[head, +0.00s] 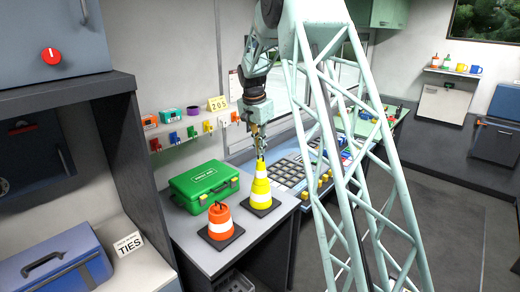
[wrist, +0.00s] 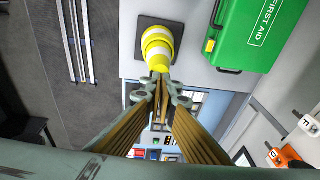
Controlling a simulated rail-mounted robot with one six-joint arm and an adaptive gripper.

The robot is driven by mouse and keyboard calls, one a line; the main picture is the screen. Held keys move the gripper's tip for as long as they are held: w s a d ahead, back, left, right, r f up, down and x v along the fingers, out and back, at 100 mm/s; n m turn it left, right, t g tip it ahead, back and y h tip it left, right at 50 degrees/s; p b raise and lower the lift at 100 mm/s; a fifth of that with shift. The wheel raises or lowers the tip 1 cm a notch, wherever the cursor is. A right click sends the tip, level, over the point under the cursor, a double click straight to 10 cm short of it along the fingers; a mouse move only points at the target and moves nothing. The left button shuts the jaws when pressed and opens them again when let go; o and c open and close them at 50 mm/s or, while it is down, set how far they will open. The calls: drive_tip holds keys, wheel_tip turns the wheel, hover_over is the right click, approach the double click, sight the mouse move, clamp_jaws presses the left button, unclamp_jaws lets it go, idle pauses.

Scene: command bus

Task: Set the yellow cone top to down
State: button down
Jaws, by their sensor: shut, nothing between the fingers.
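The yellow cone (head: 261,188) with white bands stands upright on a dark square base, on the grey counter. It is tall and narrows to a tip just below my gripper (head: 259,152). In the wrist view the cone (wrist: 157,42) is seen from above, right beyond my fingertips (wrist: 160,80). My gripper points down, shut and empty, over the cone's top. I cannot tell whether the fingertips touch the tip.
A shorter orange and white cone (head: 220,219) stands in front, to the left. A green first aid case (head: 204,186) lies behind it, also on the counter (head: 208,256). A panel of grey keys (head: 286,171) lies to the right. A wall shelf (head: 181,124) with coloured items runs behind.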

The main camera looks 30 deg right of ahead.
sight(260, 172)
drive_tip(key=shift+f+b, duration=2.8)
drive_tip(key=shift+f, duration=3.05)
drive_tip(key=shift+r, duration=0.1)
wheel_tip(260, 172, up, 14)
drive_tip(key=s+a+p, duration=0.1)
drive_tip(key=a, duration=0.1)
drive_tip(key=shift+s, duration=0.4)
drive_tip(key=shift+a, duration=0.1)
